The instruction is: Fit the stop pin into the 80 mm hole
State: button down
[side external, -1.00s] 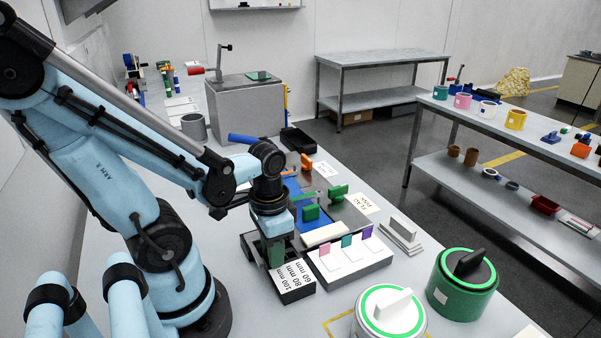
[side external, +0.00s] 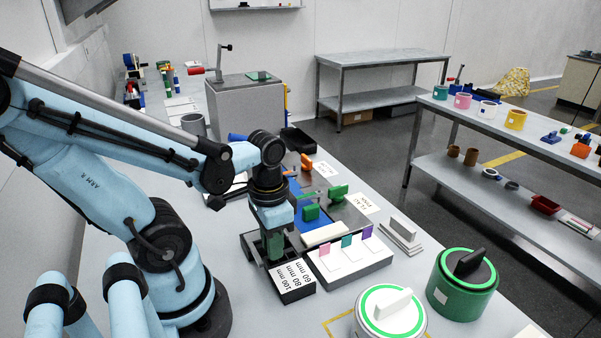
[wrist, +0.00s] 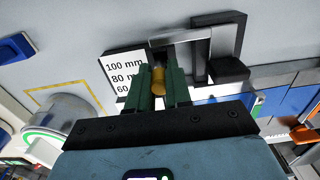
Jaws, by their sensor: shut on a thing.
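The stop pin (wrist: 158,80) is a short yellow cylinder, upright between my gripper's green fingers in the wrist view. My gripper (side external: 273,258) is shut on it; the side view hides the pin. The black holder (side external: 295,296) carries a white label (wrist: 120,68) reading 100 mm, 80 mm and 60 mm. My fingers are over or just behind this label's end of the holder. The holes cannot be made out, and I cannot tell whether the pin's tip touches the holder.
A pale block with pink, teal and purple tabs (side external: 352,262) stands close right of the holder. Green-ringed white (side external: 390,315) and green (side external: 463,285) canisters stand at the front right. A blue board with green and orange parts (side external: 305,205) lies behind.

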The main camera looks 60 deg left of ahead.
jog(key=shift+r, duration=0.7)
jog(key=s+d+r, duration=0.3)
jog(key=d+r, duration=0.5)
jog(key=d, duration=0.3)
jog(key=shift+w+a+f+n, duration=0.8)
jog(key=shift+a+f+n, duration=0.7)
jog(key=shift+a+f, duration=0.35)
jog(key=shift+w+a+f+n, duration=0.85)
jog(key=shift+a+f+n, duration=0.65)
jog(key=shift+a+f, duration=0.35)
jog(key=shift+w+a+f+n, duration=0.8)
jog(key=shift+a+f+n, duration=0.7)
jog(key=shift+a+f, duration=0.35)
jog(key=shift+f, duration=0.1)
jog(key=c, duration=1.1)
grip_release()
jog(key=shift+o, duration=0.2)
